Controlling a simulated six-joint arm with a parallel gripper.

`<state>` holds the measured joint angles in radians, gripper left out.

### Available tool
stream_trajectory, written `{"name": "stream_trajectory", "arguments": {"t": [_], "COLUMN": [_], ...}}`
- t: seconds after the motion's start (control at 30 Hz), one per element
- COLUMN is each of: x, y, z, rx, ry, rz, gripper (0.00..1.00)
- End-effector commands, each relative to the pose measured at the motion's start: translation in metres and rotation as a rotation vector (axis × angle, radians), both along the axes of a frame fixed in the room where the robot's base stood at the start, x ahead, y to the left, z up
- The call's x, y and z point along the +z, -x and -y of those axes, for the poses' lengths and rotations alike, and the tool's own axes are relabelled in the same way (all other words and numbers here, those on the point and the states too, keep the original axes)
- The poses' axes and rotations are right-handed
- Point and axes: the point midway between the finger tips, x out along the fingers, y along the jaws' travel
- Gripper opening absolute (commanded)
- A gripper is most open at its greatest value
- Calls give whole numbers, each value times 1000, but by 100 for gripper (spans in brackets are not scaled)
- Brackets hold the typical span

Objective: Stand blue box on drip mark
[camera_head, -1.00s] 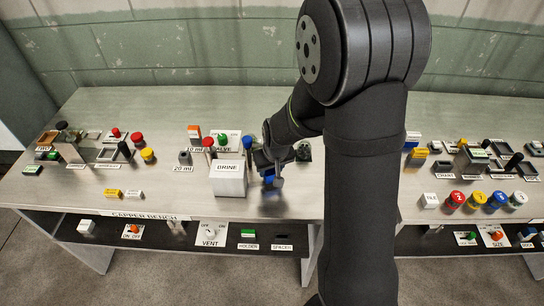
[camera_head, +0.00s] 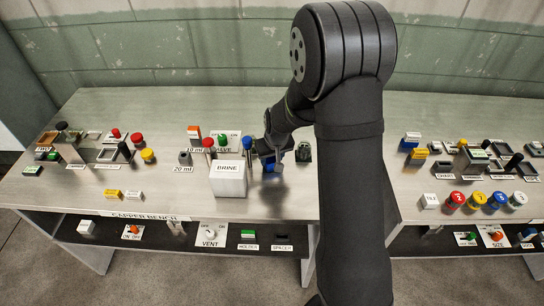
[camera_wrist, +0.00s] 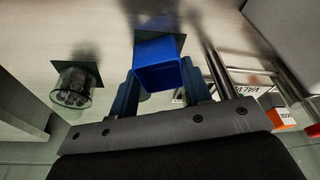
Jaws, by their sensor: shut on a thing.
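My gripper (camera_head: 270,161) is shut on the blue box (camera_head: 267,164), behind and to the right of the white BRINE block. In the wrist view the blue box (camera_wrist: 158,64) sits between the two blue-tinted fingers (camera_wrist: 160,92). A dark green square mark (camera_wrist: 180,41) shows partly behind the box in the wrist view; the box covers much of it. I cannot tell whether the box touches the bench or whether this square is the drip mark.
The BRINE block (camera_head: 228,179) stands close on the left. A glass jar (camera_wrist: 75,88) stands on another dark green square, also in the head view (camera_head: 303,152). An orange-and-white box (camera_wrist: 277,108) is at the right of the wrist view.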

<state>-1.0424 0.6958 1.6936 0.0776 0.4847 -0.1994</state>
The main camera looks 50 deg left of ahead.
Motion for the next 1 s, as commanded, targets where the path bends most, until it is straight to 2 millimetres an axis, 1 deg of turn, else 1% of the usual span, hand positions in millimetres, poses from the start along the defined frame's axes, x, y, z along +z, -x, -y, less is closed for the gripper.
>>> {"name": "stream_trajectory", "arguments": {"t": [0.03,0.1,0.13,0.4,0.53,0.67,1.0], "x": [0,0,0,1,8,26,88], "y": [0,0,0,0,0,2,9], "z": [0,0,0,0,1,5,21], "rx": [0,0,0,0,0,0,0], "ry": [0,0,0,0,-2,-3,-2], "rz": [0,0,0,0,2,2,2], "gripper": [50,64,66,66,66,66,66]}}
